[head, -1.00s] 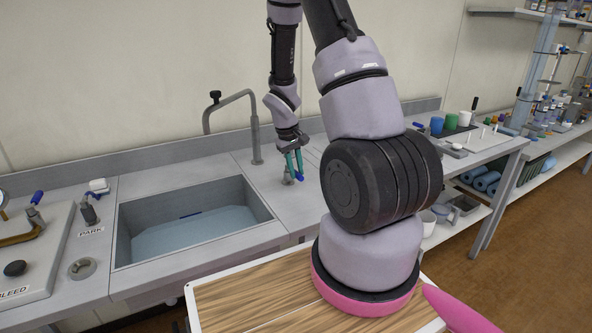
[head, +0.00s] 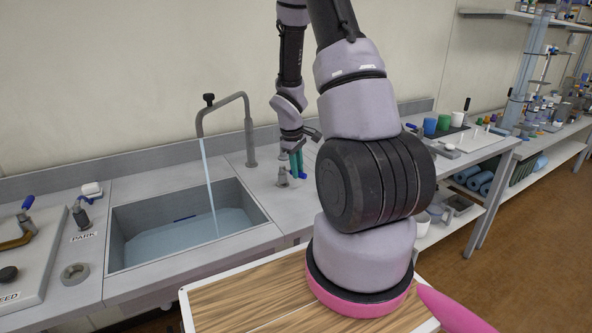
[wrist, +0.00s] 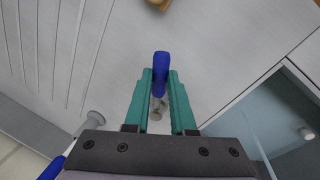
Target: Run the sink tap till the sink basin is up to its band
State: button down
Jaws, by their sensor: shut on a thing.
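The sink basin (head: 120,222) is left of centre in the head view, with pale blue water (head: 170,240) in it. A short dark blue mark (head: 184,218), perhaps the band, shows on its far wall close to the water surface. A thin stream (head: 208,180) falls from the grey spout (head: 244,100) into the water. My gripper (head: 297,168) is right of the spout's foot, by a small grey valve body (head: 283,178). In the wrist view its teal fingers (wrist: 160,90) are shut on the blue tap lever (wrist: 160,68). Part of the basin shows at right.
A PARK-labelled fitting (head: 82,215) with a blue handle and a round metal cup (head: 75,273) are left of the basin. A BLEED panel is at far left. Coloured cups (head: 430,126) stand on the right bench. A wooden board (head: 260,300) is in front.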

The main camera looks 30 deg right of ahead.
jog(key=c, duration=0.8)
grip_release()
jog(key=shift+o, duration=0.2)
notch_tip(320, 180, up, 11)
jog(key=a, duration=0.1)
jog(key=shift+s+a+f, duration=0.2)
jog(key=shift+s+a, duration=0.2)
jog(key=shift+s, duration=0.05)
jog(key=s+a+r+m+t+y, duration=0.1)
jog(key=s+a+r+m+t, duration=0.2)
jog(key=r, duration=0.5)
jog(key=s+a+r+m, duration=0.3)
jog(key=s+a+r, duration=0.1)
jog(key=r, duration=0.5)
jog(key=s+a+r+m+t+y, duration=0.3)
jog(key=s+a+r, duration=0.4)
jog(key=s, duration=0.5)
jog(key=shift+r+m, duration=0.4)
jog(key=shift+r, duration=0.25)
